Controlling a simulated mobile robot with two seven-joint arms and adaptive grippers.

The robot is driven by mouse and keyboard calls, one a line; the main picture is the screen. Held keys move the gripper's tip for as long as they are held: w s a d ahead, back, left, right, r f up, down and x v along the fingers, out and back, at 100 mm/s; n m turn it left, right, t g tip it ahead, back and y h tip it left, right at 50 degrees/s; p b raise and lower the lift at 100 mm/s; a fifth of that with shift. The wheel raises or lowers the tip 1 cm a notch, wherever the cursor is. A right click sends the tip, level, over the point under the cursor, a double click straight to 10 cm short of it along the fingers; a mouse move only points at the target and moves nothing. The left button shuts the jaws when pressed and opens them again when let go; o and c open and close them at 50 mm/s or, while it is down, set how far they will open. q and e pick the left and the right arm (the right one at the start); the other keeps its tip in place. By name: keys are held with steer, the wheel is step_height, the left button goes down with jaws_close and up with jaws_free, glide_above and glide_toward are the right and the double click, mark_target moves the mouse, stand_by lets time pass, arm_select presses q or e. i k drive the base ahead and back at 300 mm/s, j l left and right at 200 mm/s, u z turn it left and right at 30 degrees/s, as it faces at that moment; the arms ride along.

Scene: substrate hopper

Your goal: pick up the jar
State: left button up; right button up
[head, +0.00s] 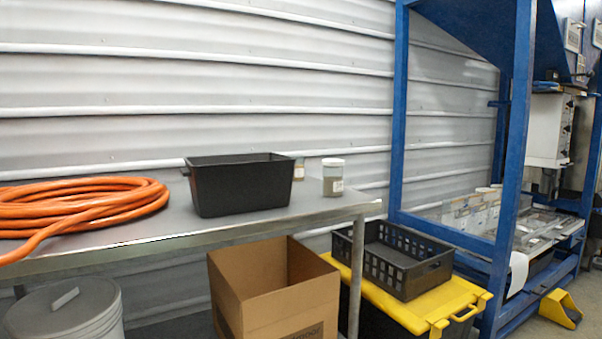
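A jar (333,178) with a white lid and a pale label stands upright on the grey metal table, near its right end. A second, similar jar (298,170) stands just behind the right end of the black bin, which partly hides it. Neither of my grippers shows in the head view.
The black bin (240,186) and a coiled orange hose (85,205) sit on the table (170,226). Below are a cardboard box (275,295), a black crate (392,262) on a yellow-lidded tote (400,305), and a grey bucket (65,312). A blue frame (511,170) stands at right.

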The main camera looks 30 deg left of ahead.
mark_target(299, 168)
steer(key=u, duration=1.4)
steer(key=z, duration=0.3)
steer(key=i, duration=0.4)
steer(key=i+l+z, duration=0.45)
steer(key=l+z, duration=0.15)
